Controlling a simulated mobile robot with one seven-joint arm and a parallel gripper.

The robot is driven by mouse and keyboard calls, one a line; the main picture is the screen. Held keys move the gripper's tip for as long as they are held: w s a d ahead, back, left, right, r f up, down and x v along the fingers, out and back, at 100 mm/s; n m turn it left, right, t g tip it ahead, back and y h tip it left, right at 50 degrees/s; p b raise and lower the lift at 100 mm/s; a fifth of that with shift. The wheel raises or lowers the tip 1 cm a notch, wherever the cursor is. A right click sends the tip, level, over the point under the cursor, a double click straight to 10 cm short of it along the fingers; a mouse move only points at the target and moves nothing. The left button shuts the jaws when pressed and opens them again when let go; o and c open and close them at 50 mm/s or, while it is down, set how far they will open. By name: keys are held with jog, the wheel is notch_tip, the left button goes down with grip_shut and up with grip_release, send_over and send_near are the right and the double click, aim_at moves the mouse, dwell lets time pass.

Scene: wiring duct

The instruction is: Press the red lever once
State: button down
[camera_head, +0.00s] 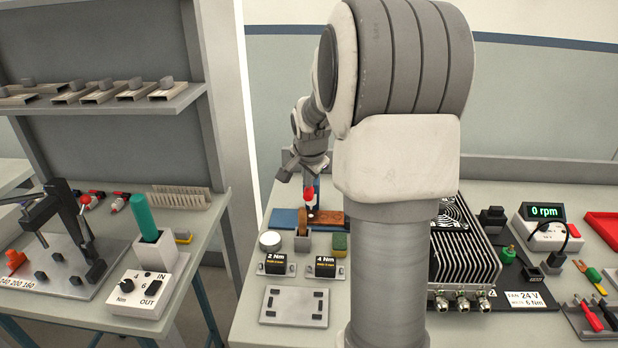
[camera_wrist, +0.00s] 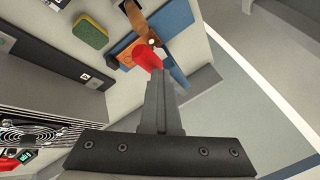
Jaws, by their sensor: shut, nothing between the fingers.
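The red lever (camera_head: 308,193) shows as a small red tip at the end of my gripper (camera_head: 308,181) in the head view. In the wrist view the red lever (camera_wrist: 148,57) is a rounded red piece just beyond my shut fingertips (camera_wrist: 155,74). The fingers are together with nothing between them. They overlap the red piece's near end, so I cannot tell whether they touch it. A brown piece (camera_wrist: 137,17) and a blue strip (camera_wrist: 172,70) lie around the lever. My gripper hides part of its base.
A green-yellow sponge (camera_head: 339,242), a round tin (camera_head: 270,241) and two Nm boxes (camera_head: 275,263) stand in front on the bench. A black finned unit (camera_head: 465,255) is to the right. A separate bench with a lever press (camera_head: 62,225) stands left, across a gap.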

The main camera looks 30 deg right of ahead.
jog(key=shift+a+f, duration=0.1)
jog(key=shift+f, duration=0.15)
jog(key=shift+r, duration=0.1)
jog(key=shift+w+d+r+p, duration=0.15)
jog(key=shift+r+p, duration=0.4)
jog(key=shift+r, duration=0.2)
jog(key=shift+w+d+r+p, duration=0.2)
jog(key=shift+r+p, duration=0.3)
jog(key=shift+r, duration=0.3)
jog(key=shift+w+d+r+p, duration=0.1)
jog(key=shift+w+r+p, duration=0.05)
jog(key=shift+r+p, duration=0.5)
jog(key=shift+r, duration=0.1)
jog(key=r+p, duration=0.2)
jog(key=r, duration=0.1)
jog(key=w+r+p, duration=0.1)
jog(key=r, duration=0.1)
jog(key=shift+w+d, duration=0.1)
jog(key=shift+d, duration=0.3)
jog(key=shift+f, duration=0.1)
